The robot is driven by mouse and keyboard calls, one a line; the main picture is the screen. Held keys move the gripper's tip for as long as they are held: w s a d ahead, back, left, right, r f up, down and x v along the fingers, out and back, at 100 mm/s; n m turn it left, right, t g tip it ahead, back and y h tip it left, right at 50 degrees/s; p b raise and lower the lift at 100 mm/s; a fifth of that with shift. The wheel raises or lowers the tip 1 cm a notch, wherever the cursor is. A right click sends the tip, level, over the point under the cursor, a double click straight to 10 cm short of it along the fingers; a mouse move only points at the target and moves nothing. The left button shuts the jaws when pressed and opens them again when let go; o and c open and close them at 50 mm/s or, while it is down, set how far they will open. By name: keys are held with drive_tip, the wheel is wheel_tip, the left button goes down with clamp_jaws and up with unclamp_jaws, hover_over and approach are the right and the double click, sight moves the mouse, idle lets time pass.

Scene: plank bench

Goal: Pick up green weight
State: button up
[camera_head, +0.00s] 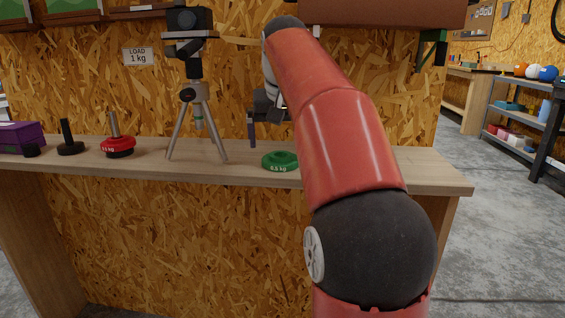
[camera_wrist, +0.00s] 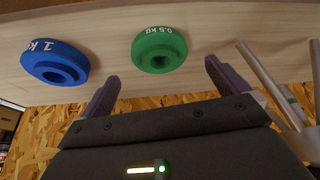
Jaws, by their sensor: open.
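The green weight (camera_head: 280,161) is a round disc marked 0.5 KG, lying flat on the plank bench near its front edge, right of the tripod. In the wrist view the green weight (camera_wrist: 159,50) shows its central hole and lies beyond my fingertips, roughly between their lines. My gripper (camera_wrist: 160,78) is open and empty, its two purple-grey fingers apart. In the head view only part of my gripper (camera_head: 252,130) shows above the bench, left of my red arm, which hides the rest. The fingers do not touch the weight.
A blue weight (camera_wrist: 55,63) marked 1 KG lies left of the green one in the wrist view. A tripod (camera_head: 197,120) stands close by. A red weight (camera_head: 117,146) on a post, a black post stand (camera_head: 69,138) and a purple box (camera_head: 18,138) are farther left on the bench (camera_head: 440,182).

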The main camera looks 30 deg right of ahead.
sight(281, 152)
drive_tip(key=b+x, duration=0.1)
drive_tip(key=x, duration=0.4)
drive_tip(key=shift+s, duration=0.1)
drive_tip(key=shift+r, duration=0.1)
drive_tip(key=c, duration=1.3)
drive_tip(key=shift+c, duration=0.2)
